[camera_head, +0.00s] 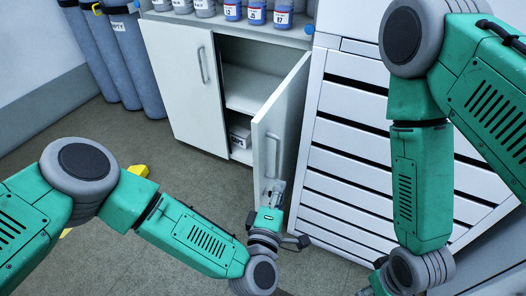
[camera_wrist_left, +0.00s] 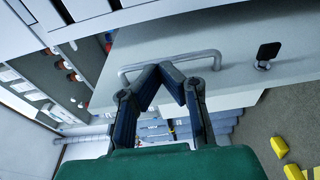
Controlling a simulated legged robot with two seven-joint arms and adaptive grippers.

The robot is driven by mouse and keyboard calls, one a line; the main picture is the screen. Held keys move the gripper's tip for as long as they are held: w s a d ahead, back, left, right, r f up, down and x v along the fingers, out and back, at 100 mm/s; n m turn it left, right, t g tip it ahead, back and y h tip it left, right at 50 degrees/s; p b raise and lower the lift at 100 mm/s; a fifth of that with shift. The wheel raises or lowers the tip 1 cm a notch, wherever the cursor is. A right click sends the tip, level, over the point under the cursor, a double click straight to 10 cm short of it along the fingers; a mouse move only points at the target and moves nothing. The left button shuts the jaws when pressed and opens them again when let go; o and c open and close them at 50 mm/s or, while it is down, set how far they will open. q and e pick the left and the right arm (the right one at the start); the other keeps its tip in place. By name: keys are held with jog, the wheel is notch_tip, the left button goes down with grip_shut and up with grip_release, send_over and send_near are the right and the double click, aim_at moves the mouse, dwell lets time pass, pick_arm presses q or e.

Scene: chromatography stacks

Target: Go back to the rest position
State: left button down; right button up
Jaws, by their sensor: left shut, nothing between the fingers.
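My left gripper (camera_head: 275,188) is low in front of the open cabinet door (camera_head: 280,120) in the head view. In the left wrist view the left gripper's (camera_wrist_left: 172,75) fingertips meet, with nothing held between them. The door's bar handle (camera_wrist_left: 185,57) shows just behind the fingertips; I cannot tell if they touch it. The handle (camera_head: 271,155) also shows above the gripper in the head view. My right arm hangs down at the right; its gripper is mostly cut off at the bottom edge, and its fingers cannot be made out.
The white cabinet (camera_head: 185,85) has its left door shut and its right door swung outward. A box (camera_head: 240,132) stands inside. A drawer stack (camera_head: 335,150) is to the right. Yellow pieces (camera_head: 138,170) show near the floor.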

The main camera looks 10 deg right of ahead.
pick_arm(q)
jog(key=s+a+f+m+g+y+p, duration=0.1)
jog(key=s+a+f+m+g, duration=0.45)
jog(key=a, duration=0.25)
jog(key=s+a+f+m+g+p, duration=0.2)
jog(key=s+a+f+m+g, duration=0.35)
jog(key=a, duration=0.25)
jog(key=s+a+r+m+g+y, duration=0.1)
jog(key=s+a+y, duration=0.1)
jog(key=s+a, duration=0.2)
jog(key=s+a+r+g+y+p, duration=0.1)
jog(key=s+a, duration=0.3)
jog(key=a, duration=0.7)
jog(key=s+a+r+m+g+y, duration=0.1)
jog(key=s+a+r+g+y, duration=0.1)
jog(key=s+a, duration=0.3)
jog(key=a+y, duration=0.1)
jog(key=a, duration=0.2)
jog(key=shift+a+r+m+g+y, duration=0.2)
jog(key=shift+r+m+g+y, duration=0.1)
jog(key=shift+g, duration=0.1)
jog(key=shift+w+d, duration=0.1)
jog(key=shift+w, duration=0.05)
